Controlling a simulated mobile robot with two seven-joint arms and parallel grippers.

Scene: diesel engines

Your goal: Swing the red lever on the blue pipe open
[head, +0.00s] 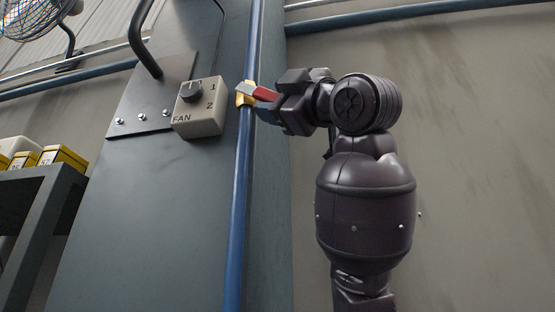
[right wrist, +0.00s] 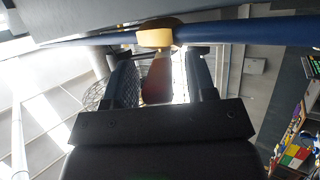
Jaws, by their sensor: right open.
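The blue pipe (head: 240,190) runs upright along the grey column in the head view. A yellow valve body (head: 246,94) sits on it, with the red lever (head: 265,94) pointing right from it. My right gripper (head: 268,105) is at the lever, its fingers around the lever's outer part. In the right wrist view the lever (right wrist: 158,80) lies between the two open fingers (right wrist: 160,75), with a gap on both sides. The yellow valve (right wrist: 155,38) and the pipe (right wrist: 240,30) cross just beyond the fingertips. My left gripper is not in view.
A fan switch box (head: 200,108) is mounted on the column left of the pipe. A black handle (head: 145,45) stands out above it. A shelf (head: 45,180) with yellow boxes is at the far left.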

